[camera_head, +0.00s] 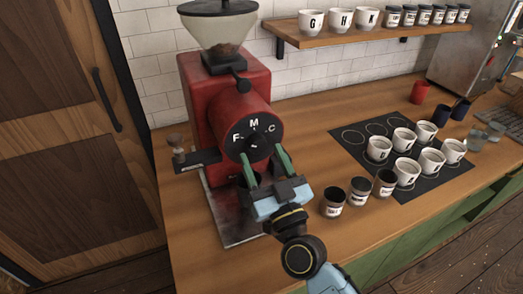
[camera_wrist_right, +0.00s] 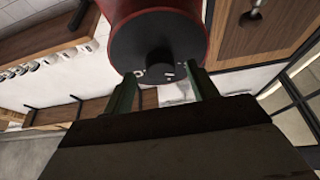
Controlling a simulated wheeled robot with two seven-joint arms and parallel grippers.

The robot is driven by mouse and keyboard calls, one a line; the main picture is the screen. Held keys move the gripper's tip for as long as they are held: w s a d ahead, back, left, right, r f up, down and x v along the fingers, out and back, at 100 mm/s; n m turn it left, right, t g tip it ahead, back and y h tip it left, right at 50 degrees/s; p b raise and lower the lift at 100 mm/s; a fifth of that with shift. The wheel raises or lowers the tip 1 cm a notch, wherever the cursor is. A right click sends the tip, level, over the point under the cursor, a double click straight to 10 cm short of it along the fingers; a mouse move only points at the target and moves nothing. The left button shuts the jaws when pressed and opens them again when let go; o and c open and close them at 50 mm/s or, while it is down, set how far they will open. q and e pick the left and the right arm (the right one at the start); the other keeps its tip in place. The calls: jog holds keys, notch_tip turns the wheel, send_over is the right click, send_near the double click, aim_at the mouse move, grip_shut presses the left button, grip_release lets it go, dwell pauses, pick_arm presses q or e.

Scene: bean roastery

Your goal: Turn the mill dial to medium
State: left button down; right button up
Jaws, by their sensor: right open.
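The red mill (camera_head: 194,100) stands on the wooden counter with a clear hopper (camera_head: 219,32) on top. Its black round dial (camera_head: 240,133) faces me, with white letters F, M and C. The dial's dark centre knob shows in the wrist view (camera_wrist_right: 158,64); which letter it points to I cannot tell. My right gripper (camera_head: 262,157) is open, its green fingers spread at the lower part of the dial. In the wrist view the right gripper (camera_wrist_right: 160,76) has a finger on each side of the knob's line; contact is not clear. My left gripper is not in view.
Several dark jars (camera_head: 358,190) stand right of my right gripper. A black mat (camera_head: 349,141) with white lettered cups lies further right. A shelf (camera_head: 345,36) with cups and jars hangs above. A metal tray (camera_head: 231,224) lies below the dial.

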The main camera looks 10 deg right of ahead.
jog(key=shift+x, duration=0.8)
jog(key=shift+c, duration=0.5)
jog(key=c, duration=0.9)
jog(key=m+h+p, duration=0.1)
jog(key=m, duration=0.2)
jog(key=m+h+p, duration=0.2)
jog(key=m, duration=0.1)
jog(key=m+h+p, duration=0.1)
jog(key=m+p, duration=0.1)
jog(key=m, duration=0.1)
jog(key=shift+s+a+r+h, duration=0.1)
jog(key=shift+a+r+h, duration=0.1)
jog(key=shift+a+h, duration=0.1)
jog(key=m+g+h+p, duration=0.1)
jog(key=m+p, duration=0.1)
jog(key=m, duration=0.1)
jog(key=m+g+h+p, duration=0.1)
jog(key=m+p, duration=0.1)
jog(key=m, duration=0.2)
jog(key=shift+a+r, duration=0.1)
jog(key=shift+a, duration=0.05)
jog(key=shift+h, duration=0.4)
